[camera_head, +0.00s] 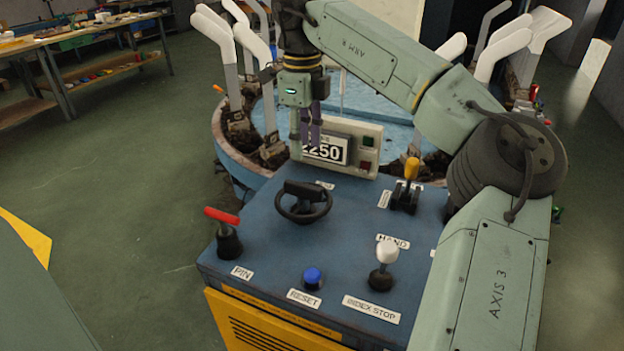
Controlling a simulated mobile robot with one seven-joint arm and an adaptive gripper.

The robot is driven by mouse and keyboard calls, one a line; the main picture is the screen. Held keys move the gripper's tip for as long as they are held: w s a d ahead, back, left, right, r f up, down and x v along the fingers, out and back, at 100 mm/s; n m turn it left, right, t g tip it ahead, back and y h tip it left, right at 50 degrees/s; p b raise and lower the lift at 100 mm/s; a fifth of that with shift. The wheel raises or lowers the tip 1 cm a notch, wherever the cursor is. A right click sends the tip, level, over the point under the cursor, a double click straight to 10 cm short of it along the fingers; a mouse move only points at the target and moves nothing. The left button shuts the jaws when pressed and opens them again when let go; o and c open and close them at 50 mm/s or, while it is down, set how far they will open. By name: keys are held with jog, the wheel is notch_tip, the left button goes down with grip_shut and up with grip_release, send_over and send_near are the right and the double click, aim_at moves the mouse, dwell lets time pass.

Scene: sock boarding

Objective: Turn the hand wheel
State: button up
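The black hand wheel (303,214) sits on the blue top of the control console (255,247), left of its middle. It has a dark block-shaped grip (306,189) on its far side. My gripper (311,145) hangs from the arm with its fingers pointing down. It is above and beyond the wheel in the picture, in front of the display panel, and apart from the wheel. The fingers look close together and nothing shows between them, but their opening is too small to judge.
Around the wheel stand a red-handled PIN lever (228,235), a blue RESET button (313,278), a white-knobbed lever (384,263) and a yellow-handled lever (408,182). Behind is a round blue machine (238,160) with upright white foot forms.

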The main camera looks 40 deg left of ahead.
aim_at(303, 185)
notch_tip(303, 185, down, 10)
jog(key=shift+s+f+p, duration=0.15)
jog(key=shift+f+p, duration=0.05)
jog(key=shift+p, duration=0.55)
jog(key=shift+c, duration=0.2)
grip_shut()
